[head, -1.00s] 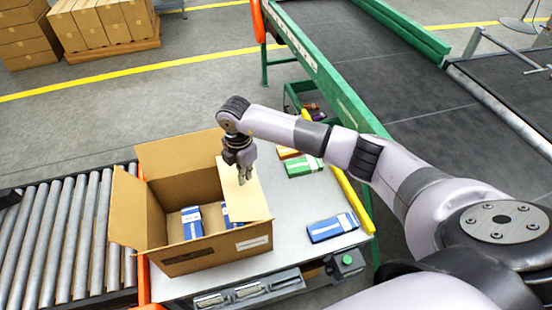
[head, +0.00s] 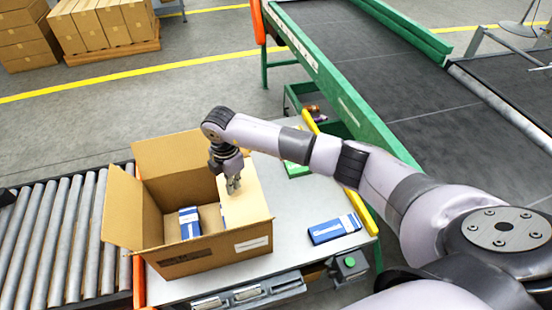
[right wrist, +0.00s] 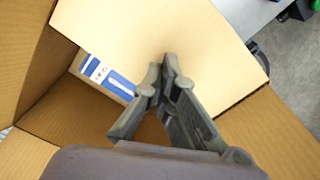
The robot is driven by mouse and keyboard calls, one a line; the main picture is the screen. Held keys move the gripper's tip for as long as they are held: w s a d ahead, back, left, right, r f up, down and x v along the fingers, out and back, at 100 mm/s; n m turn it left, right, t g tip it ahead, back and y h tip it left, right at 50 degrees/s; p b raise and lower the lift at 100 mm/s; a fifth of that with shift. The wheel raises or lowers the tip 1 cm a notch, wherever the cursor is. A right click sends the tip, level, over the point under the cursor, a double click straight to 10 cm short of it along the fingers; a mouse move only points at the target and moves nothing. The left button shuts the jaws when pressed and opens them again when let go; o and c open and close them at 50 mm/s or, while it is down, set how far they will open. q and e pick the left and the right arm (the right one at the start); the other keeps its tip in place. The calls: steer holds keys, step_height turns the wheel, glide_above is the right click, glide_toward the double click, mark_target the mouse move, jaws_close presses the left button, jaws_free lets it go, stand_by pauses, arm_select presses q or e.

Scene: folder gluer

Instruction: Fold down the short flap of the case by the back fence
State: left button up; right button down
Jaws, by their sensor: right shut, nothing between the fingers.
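The open cardboard case (head: 190,262) stands on the grey table. Its pale right-hand flap (head: 250,215) slants inward over the right part of the opening; the far flap (head: 175,150) and the left flap (head: 122,208) stand up and outward. A blue-and-white carton (head: 190,223) shows inside, also in the right wrist view (right wrist: 108,78); a second is mostly hidden by the pale flap. My right gripper (head: 233,188) is shut and empty, pointing down at the pale flap (right wrist: 160,28). I cannot tell whether its fingertips touch it. My left gripper is out of view.
A blue carton (head: 335,229) lies on the table (head: 290,215) to the right. A yellow rail (head: 355,205) edges the table there. A roller conveyor (head: 60,235) adjoins on the left. A green-framed belt (head: 400,75) runs behind my right arm.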

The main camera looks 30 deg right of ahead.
steer(key=shift+r, duration=0.15)
step_height(320, 180, up, 9)
steer(key=p, duration=0.7)
stand_by(1.6)
